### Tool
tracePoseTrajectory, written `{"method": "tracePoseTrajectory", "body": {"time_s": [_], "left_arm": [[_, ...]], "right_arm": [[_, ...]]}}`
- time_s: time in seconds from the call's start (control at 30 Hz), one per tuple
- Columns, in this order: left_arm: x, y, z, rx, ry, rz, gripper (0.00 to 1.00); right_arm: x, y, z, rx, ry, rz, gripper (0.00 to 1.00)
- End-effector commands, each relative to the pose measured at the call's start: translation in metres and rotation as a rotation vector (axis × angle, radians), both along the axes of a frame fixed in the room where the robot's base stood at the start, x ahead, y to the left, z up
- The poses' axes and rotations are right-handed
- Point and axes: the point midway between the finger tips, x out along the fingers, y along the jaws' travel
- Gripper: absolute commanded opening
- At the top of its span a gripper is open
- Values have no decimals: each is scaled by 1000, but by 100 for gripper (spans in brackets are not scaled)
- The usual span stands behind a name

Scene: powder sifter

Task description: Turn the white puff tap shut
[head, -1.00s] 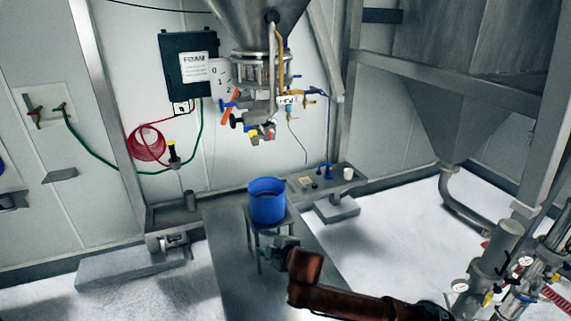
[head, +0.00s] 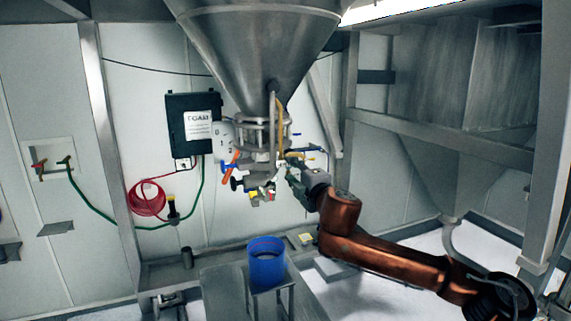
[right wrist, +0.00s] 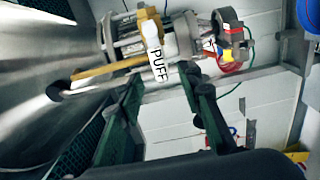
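The white puff tap (right wrist: 156,55), lettered PUFF, shows in the right wrist view on the metal fitting under the hopper. My right gripper (right wrist: 161,74) is open there, its two dark green fingers apart with the lower end of the white tap in line with the gap between them. I cannot tell whether a finger touches it. In the head view my right gripper (head: 287,170) is at the right side of the valve cluster and hides most of the white tap. My left gripper is not in view.
The steel hopper (head: 250,50) hangs above the valves. An orange handle (head: 230,166) and other small valves crowd close to the left. A blue bucket (head: 266,268) stands on a small stand below. A dark box (head: 182,125) is on the wall behind.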

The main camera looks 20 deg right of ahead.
Motion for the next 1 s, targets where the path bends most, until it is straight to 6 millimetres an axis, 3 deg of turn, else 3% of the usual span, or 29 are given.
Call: {"method": "tracePoseTrajectory", "body": {"time_s": [0.3,0.67,1.0], "left_arm": [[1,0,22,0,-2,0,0],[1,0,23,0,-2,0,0],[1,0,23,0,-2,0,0]], "right_arm": [[43,-2,2,1,0,0,33],[50,-2,0,0,0,1,33],[50,-2,0,0,0,0,11]]}}
